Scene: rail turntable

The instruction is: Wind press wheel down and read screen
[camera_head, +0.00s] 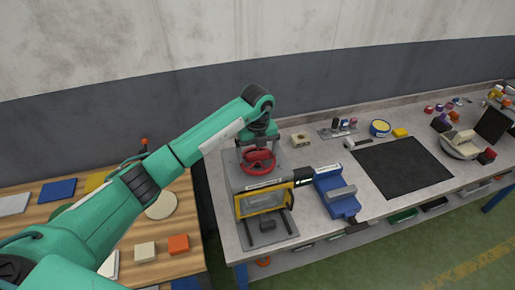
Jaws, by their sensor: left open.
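The press (240,183) stands near the left end of the grey workbench, with a yellow-framed clear front. Its red wheel (258,166) sits on top. A small dark panel with a pale strip (304,174), possibly the screen, is at its right; any reading is too small to make out. My left gripper (259,143) points down right over the wheel, its jaws open. Whether the fingers touch the rim I cannot tell, as the hand hides the wheel's far side. My right gripper is out of view.
A blue vise-like block (335,192) stands right of the press. A black mat (403,167) lies beyond it, with small parts behind. A wooden table (185,215) with coloured blocks is at left, below my left arm. The grey wall rises behind.

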